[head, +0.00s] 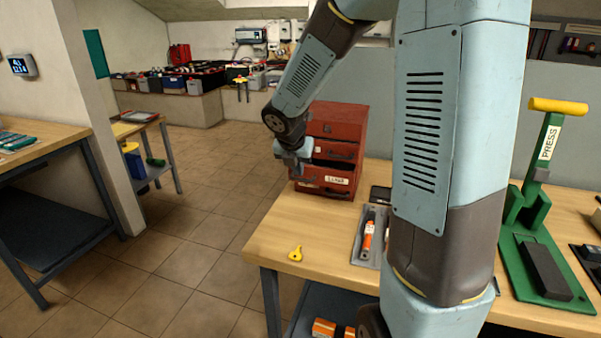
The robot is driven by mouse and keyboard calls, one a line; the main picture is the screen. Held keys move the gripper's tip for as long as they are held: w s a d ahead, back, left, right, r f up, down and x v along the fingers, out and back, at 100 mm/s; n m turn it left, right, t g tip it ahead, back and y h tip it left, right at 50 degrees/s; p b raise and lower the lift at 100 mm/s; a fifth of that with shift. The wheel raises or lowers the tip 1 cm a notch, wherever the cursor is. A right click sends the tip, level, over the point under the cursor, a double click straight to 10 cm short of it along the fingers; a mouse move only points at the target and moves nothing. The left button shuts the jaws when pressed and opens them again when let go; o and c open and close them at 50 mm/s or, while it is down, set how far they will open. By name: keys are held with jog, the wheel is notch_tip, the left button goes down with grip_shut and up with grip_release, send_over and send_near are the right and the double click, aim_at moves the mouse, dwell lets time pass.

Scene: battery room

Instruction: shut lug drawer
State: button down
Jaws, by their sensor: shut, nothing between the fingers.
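A red metal drawer cabinet (338,122) stands on the wooden bench, left of my arm. Its lowest drawer (313,181) has a white label (337,180), too small to read surely, and a dark handle. This drawer looks pulled out a little, with a dark gap above its front; how far is hard to tell. My gripper (297,170) is shut and empty, pointing down at the cabinet's left front corner. It covers part of the drawer fronts' left side. I cannot tell whether it touches the drawer.
A yellow key-like tag (295,254) lies near the bench's (290,225) front left. A grey tray (366,248) with an orange-and-white tool (368,236) lies right of it, partly behind my arm. A green press (541,260) stands at right. Tiled floor is open at left.

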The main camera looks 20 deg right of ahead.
aim_at(302, 179)
jog(key=v, duration=0.4)
jog(key=shift+r, duration=0.3)
jog(key=c, duration=1.7)
grip_release()
jog(key=shift+s+a+r, duration=0.15)
jog(key=shift+r, duration=0.25)
jog(key=shift+o, duration=1.2)
jog(key=m, duration=0.2)
jog(key=shift+d+r+m, duration=0.25)
jog(key=shift+r+m, duration=0.1)
jog(key=shift+m, duration=0.05)
notch_tip(302, 179, up, 4)
jog(key=w+d+m+g+y, duration=0.1)
jog(key=w+m+g+y, duration=0.15)
jog(key=m, duration=1.25)
jog(key=shift+h, duration=0.35)
jog(key=f, duration=0.4)
jog(key=w+d+f, duration=0.1)
jog(key=f, duration=0.8)
jog(key=shift+w+d, duration=0.15)
jog(key=shift+d, duration=0.2)
grip_shut()
